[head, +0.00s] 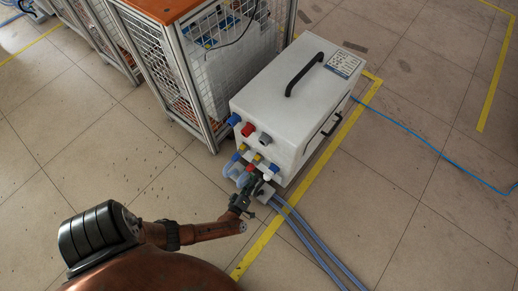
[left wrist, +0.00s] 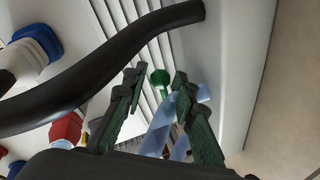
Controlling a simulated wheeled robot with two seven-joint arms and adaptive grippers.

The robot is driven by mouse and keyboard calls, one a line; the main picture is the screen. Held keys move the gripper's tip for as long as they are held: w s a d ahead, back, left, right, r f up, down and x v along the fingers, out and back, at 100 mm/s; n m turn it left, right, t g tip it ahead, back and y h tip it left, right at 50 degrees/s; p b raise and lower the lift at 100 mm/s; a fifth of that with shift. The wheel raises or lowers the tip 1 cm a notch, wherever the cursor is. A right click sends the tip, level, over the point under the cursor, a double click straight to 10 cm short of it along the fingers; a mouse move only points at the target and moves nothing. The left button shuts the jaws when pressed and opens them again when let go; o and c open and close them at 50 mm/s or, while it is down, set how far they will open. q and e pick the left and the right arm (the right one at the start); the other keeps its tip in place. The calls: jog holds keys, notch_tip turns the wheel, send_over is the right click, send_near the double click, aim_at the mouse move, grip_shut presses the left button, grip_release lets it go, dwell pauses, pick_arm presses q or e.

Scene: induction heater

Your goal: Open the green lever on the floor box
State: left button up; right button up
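The floor box (head: 285,95) is a white case with a black top handle, and coloured connectors sit on its front face. In the left wrist view, a green lever (left wrist: 161,78) with a round knob shows just beyond and between my fingertips. Its lower part is narrow, and pale blue hoses pass near it. My left gripper (head: 249,188) is at the low front of the box. In the left wrist view, my left gripper (left wrist: 158,73) has its two dark green fingers apart, with nothing clearly held. I cannot tell whether the fingers touch the lever. My right gripper is not in view.
A black curved bar (left wrist: 110,65) crosses the left wrist view close to the fingers. Blue-grey hoses (head: 312,240) run from the box along the floor. A wire-mesh cage (head: 215,70) stands left of the box. The tiled floor at right is mostly clear.

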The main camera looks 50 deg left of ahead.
pick_arm(q)
jog(key=shift+x, duration=0.8)
jog(key=shift+c, duration=0.2)
grip_shut()
jog(key=shift+d, duration=0.1)
